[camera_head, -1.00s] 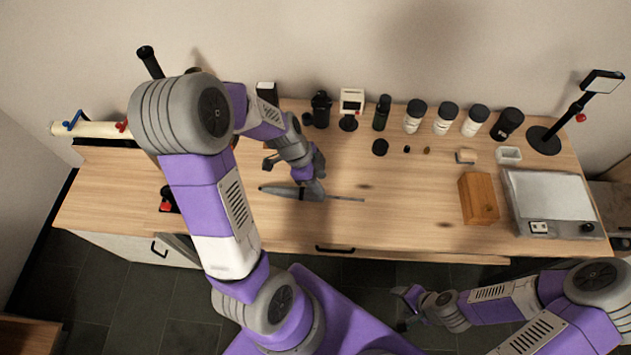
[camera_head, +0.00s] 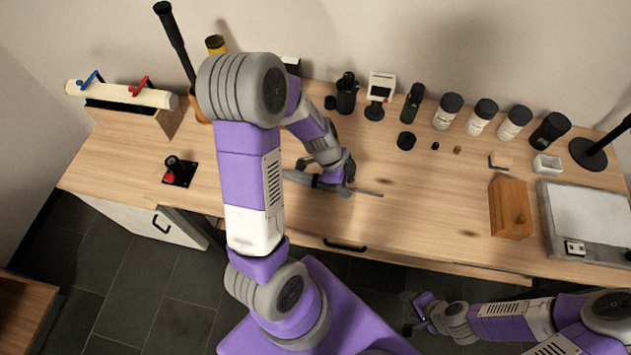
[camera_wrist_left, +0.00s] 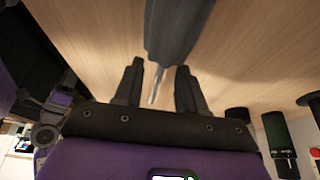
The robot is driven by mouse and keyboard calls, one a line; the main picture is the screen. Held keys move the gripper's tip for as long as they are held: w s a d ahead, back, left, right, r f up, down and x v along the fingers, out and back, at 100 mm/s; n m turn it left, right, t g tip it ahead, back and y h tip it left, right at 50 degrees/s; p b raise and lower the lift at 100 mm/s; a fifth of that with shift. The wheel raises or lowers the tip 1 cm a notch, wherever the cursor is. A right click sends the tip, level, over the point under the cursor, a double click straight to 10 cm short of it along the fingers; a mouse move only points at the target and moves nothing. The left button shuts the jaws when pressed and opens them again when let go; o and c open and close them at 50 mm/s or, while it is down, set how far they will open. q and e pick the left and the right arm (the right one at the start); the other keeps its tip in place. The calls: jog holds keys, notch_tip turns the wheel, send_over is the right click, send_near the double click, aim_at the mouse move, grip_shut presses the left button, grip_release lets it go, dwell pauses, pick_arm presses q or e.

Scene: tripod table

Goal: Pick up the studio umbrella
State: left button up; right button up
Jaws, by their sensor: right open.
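The folded studio umbrella (camera_head: 300,177) lies on the wooden table, a dark grey body with a thin metal shaft pointing right. My left gripper (camera_head: 338,188) is down at it, where the body meets the shaft, and hides part of it. In the left wrist view, my left gripper (camera_wrist_left: 157,78) is open, with the umbrella's shaft between its fingers and visible gaps on both sides. The umbrella's grey body (camera_wrist_left: 175,30) shows beyond the fingertips. My right gripper (camera_head: 412,314) is open and empty, low in front of the table.
Several bottles and jars (camera_head: 480,115) stand along the back. A wooden block (camera_head: 509,208) and a grey flat device (camera_head: 590,215) are at right. Tabletop right of the umbrella is clear.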

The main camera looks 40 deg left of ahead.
pick_arm(q)
jog(key=shift+w+d+f, duration=0.2)
jog(key=shift+f, duration=0.4)
grip_shut()
jog(key=shift+r, duration=0.1)
